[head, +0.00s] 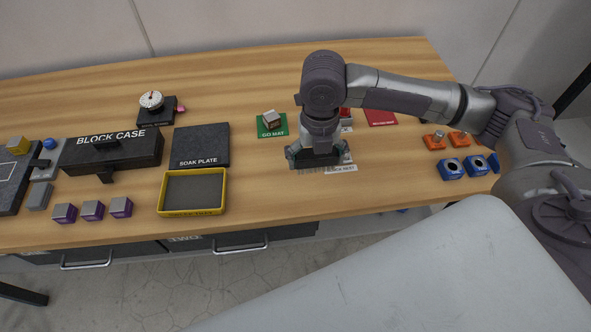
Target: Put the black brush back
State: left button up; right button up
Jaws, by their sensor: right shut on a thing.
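My right gripper (315,157) points down over the middle right of the wooden bench. It is shut on the black brush (318,164), whose dark body and pale bristles show just below the fingers. A white label (341,169), perhaps reading "BRUSH NEST", lies just to the right of the brush. The gripper and brush hide most of the spot behind that label. I cannot tell whether the bristles touch the bench. My left gripper is not in view.
A green go mat (272,133) with a small block and a red mat (380,117) lie behind the gripper. A yellow-rimmed tray (222,192), soak plate (200,146) and block case (112,151) stand left. Blue blocks (451,168) and orange blocks (435,141) stand right.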

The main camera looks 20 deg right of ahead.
jog(key=shift+w+a+f+p, duration=0.35)
jog(key=shift+w+a+f, duration=0.3)
jog(key=shift+w, duration=0.25)
jog(key=p, duration=0.2)
send_over(275, 172)
jog(key=f, duration=0.5)
jog(key=shift+s+d, duration=0.15)
jog(key=shift+s, duration=0.05)
jog(key=shift+w+f, duration=0.2)
jog(key=shift+f, duration=0.35)
notch_tip(275, 172, down, 3)
jog(key=shift+f+p, duration=0.15)
jog(key=shift+p, duration=0.3)
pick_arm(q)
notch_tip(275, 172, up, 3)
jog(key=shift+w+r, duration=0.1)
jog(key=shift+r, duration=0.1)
pick_arm(e)
jog(key=shift+f, duration=0.15)
jog(key=shift+f, duration=0.1)
jog(key=shift+f, duration=0.15)
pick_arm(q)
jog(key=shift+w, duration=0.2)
pick_arm(e)
jog(key=o, duration=0.8)
jog(key=shift+c, duration=0.2)
